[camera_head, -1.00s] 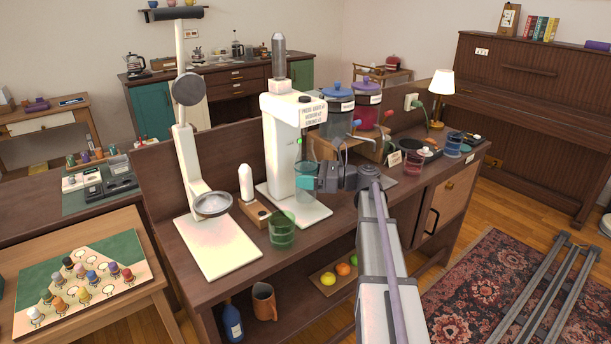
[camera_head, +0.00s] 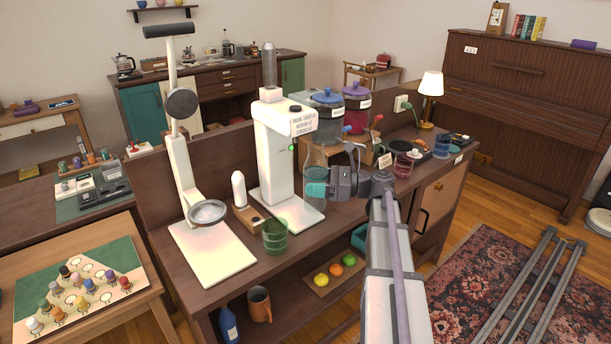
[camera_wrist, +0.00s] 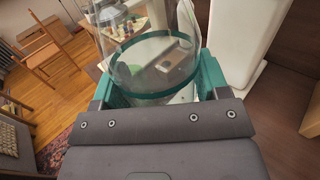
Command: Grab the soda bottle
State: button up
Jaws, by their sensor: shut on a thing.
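The soda bottle (camera_head: 316,174) is a clear, see-through vessel at the front right of the white soda machine (camera_head: 270,160), below its head. It also shows in the wrist view (camera_wrist: 158,55), with a dark teal ring around it. My gripper (camera_head: 315,189), with teal fingers, is shut on the bottle, one finger on each side in the wrist view. The machine's white body stands close on the right in the wrist view. The far side of the bottle is hard to make out.
A green glass (camera_head: 276,236), a white bottle-shaped thing on a wooden block (camera_head: 243,197) and a white stand with a round lens (camera_head: 207,212) are to the left. Lidded blue (camera_head: 328,117) and purple (camera_head: 357,108) jars stand behind. Fruit (camera_head: 335,270) lies on the lower shelf.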

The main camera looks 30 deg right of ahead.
jog(key=s+d, duration=0.2)
jog(key=s, duration=0.9)
jog(key=shift+s, duration=0.3)
